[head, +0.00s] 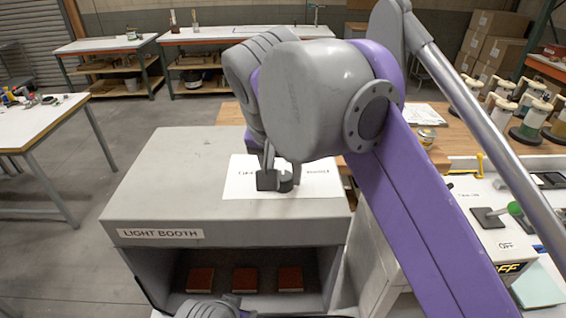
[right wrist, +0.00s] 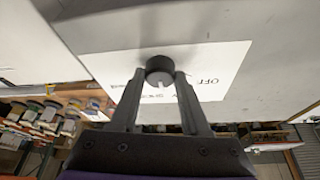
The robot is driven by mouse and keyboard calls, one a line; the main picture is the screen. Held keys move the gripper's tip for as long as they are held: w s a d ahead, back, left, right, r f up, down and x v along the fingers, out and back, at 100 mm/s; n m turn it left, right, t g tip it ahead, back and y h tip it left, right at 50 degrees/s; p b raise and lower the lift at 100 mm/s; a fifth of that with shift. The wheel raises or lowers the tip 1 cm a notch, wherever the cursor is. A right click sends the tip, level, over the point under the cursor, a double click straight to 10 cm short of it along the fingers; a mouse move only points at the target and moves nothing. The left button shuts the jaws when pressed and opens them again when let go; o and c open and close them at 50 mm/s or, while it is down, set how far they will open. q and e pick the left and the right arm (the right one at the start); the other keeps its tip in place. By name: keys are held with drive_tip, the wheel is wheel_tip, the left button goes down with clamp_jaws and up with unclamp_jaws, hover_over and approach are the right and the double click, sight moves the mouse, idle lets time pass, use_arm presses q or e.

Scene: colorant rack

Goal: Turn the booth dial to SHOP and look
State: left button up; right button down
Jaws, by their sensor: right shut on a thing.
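The light booth (head: 160,180) is a grey box with a label on its front. A white card (head: 240,188) with printed words lies on its top, partly hidden by my arm. The dial (right wrist: 160,64) is a dark round knob on that card. My right gripper (head: 277,180) reaches down to it, shut on it, with one finger on each side in the right wrist view (right wrist: 160,82). A light mark on the knob points toward the gripper there. OFF reads upside down right of the knob; the other words are partly hidden or too small. My left gripper's jaws do not show.
Three reddish-brown blocks (head: 245,280) stand inside the booth's open front. A wooden bench (head: 450,140) with a tin (head: 426,137) lies behind right.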

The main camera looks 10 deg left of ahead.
drive_tip(key=m+h+p, duration=0.1)
drive_tip(key=m, duration=0.2)
drive_tip(key=shift+w+a+r+p, duration=0.1)
drive_tip(key=shift+r+p, duration=0.05)
drive_tip(key=shift+p, duration=0.25)
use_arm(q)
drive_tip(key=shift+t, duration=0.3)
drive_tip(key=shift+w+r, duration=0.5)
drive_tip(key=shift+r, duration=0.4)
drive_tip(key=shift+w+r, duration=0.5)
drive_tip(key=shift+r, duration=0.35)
use_arm(e)
drive_tip(key=shift+m+h, duration=0.3)
drive_tip(key=shift+m, duration=0.4)
drive_tip(key=shift+c, duration=1.9)
unclamp_jaws()
